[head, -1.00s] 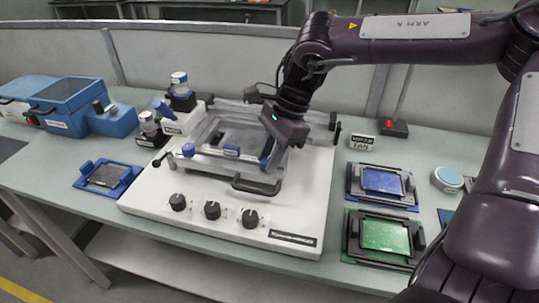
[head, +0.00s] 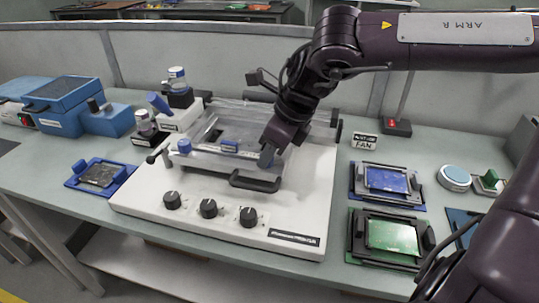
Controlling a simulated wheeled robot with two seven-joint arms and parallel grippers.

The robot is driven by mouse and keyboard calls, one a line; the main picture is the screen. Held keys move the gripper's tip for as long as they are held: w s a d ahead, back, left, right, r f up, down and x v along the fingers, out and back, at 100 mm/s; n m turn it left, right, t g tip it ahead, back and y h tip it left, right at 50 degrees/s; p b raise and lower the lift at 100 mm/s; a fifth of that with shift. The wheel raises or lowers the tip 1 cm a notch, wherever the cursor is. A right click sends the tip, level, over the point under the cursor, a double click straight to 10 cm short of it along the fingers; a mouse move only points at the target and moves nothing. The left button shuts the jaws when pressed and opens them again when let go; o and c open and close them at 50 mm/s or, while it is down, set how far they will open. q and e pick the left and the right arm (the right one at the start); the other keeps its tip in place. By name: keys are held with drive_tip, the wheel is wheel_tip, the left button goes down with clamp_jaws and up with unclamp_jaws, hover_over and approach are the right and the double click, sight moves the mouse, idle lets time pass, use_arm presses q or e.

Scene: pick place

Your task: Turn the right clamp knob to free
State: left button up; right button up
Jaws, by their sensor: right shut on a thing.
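The white clamp machine (head: 135,196) sits in the middle of the table, with a clear framed top and a black front handle (head: 254,183). A blue clamp knob (head: 184,145) shows at the frame's left front corner. The right clamp knob (head: 266,157) is at the right front corner, mostly hidden by my right gripper (head: 271,150). My right gripper comes down from above and is shut on this knob. The knob's turn angle cannot be told. My left gripper is not in view.
Several black dials (head: 209,208) line the machine's front. A blue board in a black holder (head: 387,203) and a green board in a holder (head: 357,247) lie to the right. Left are a blue board holder (head: 75,184) and a blue box (head: 60,94).

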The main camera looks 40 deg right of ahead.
drive_tip(key=m+h, duration=0.1)
drive_tip(key=m, duration=0.1)
drive_tip(key=m+b, duration=0.1)
drive_tip(key=m, duration=0.1)
drive_tip(key=shift+a+t+h, duration=0.15)
drive_tip(key=shift+t+h, duration=0.25)
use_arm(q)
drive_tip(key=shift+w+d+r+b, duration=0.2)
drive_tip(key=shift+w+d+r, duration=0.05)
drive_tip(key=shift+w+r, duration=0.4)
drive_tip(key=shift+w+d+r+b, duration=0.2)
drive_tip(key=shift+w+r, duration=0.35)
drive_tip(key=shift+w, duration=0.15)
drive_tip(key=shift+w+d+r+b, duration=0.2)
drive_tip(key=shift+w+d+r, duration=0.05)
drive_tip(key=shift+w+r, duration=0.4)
use_arm(e)
drive_tip(key=shift+m+h, duration=0.6)
drive_tip(key=shift+m, duration=1.3)
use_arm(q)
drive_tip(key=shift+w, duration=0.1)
use_arm(e)
drive_tip(key=o, duration=1)
